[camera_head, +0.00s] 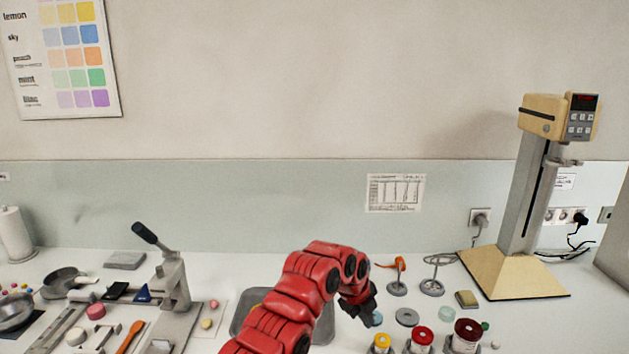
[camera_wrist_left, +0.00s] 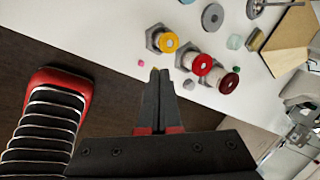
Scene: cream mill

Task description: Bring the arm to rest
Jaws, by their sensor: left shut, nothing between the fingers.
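My left arm is red and black and reaches over the white bench in the head view. Its gripper (camera_head: 369,312) points down at the right end of the arm, near the front of the bench. In the left wrist view the black fingers (camera_wrist_left: 158,74) are together with nothing between them. Their tips appear just short of the yellow-topped jar (camera_wrist_left: 168,42), apart from it as far as I can tell. My right gripper is not in view.
Jars with yellow (camera_head: 381,342), red (camera_head: 422,336) and dark red (camera_head: 467,334) tops stand right of the gripper. A grey tray (camera_head: 240,322) lies partly behind my arm. A lever press (camera_head: 173,283) stands left, a tall mixer (camera_head: 523,200) right. The back middle is fairly clear.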

